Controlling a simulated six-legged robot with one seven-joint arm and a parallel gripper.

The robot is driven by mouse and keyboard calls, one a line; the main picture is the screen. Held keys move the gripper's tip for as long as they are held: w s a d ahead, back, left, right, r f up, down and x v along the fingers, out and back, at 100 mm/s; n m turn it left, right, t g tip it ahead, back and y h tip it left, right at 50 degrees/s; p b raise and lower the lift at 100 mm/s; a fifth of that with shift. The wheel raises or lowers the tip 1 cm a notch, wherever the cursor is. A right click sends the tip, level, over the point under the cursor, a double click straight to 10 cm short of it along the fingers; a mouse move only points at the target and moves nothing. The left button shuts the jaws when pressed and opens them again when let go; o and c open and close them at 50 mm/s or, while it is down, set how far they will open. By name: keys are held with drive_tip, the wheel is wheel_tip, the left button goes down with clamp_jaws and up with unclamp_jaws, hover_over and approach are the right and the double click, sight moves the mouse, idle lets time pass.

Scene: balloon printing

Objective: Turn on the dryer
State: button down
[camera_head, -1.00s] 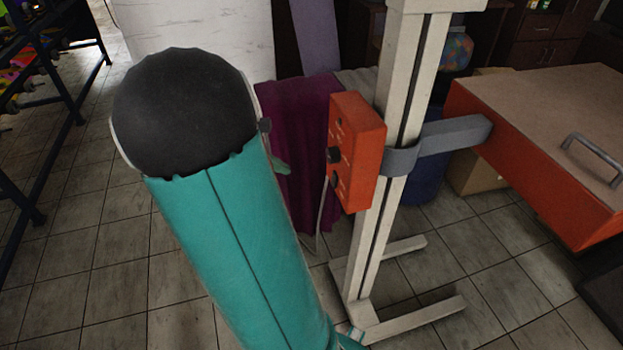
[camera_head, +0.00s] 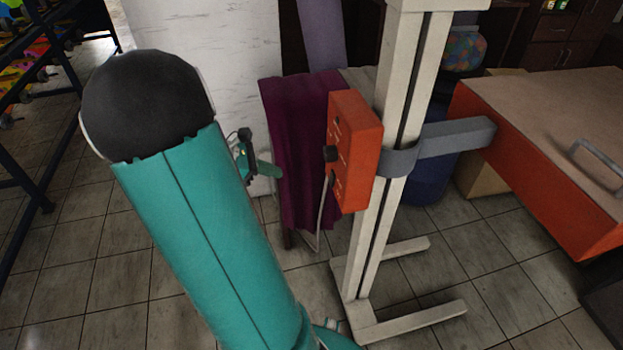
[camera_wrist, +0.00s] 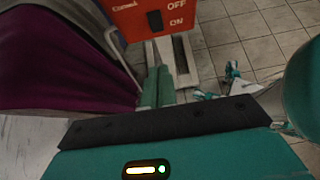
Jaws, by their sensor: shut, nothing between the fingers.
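The orange control box (camera_head: 362,150) is mounted on a white upright stand, with a black knob (camera_head: 331,153) on its left-facing side. The wrist view shows the lower part of the orange box (camera_wrist: 170,18) at the top, with OFF and ON lettering and a dark switch (camera_wrist: 154,20). The dryer's flat orange panel (camera_head: 545,225) extends right from the stand on a grey bracket. My gripper (camera_head: 268,170) is left of the box, apart from it and partly hidden by my arm. Its teal fingers (camera_wrist: 157,87) are shut and empty, below the box in the wrist view.
The white stand (camera_head: 368,245) has feet spread on the tiled floor. Purple cloth (camera_head: 298,150) hangs behind the gripper, close to the box. A dark rack (camera_head: 30,120) stands at the far left. A grey handle (camera_head: 597,160) sits on the panel. Floor at lower left is clear.

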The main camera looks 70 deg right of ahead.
drive_tip(key=shift+s+f, duration=0.1)
idle(0.4)
approach(330, 184)
wheel_tip(330, 184, down, 3)
drive_tip(key=s+d, duration=0.2)
drive_tip(key=s+f, duration=0.1)
drive_tip(key=s, duration=0.1)
drive_tip(key=shift+s+d, duration=0.1)
drive_tip(key=shift+d, duration=0.3)
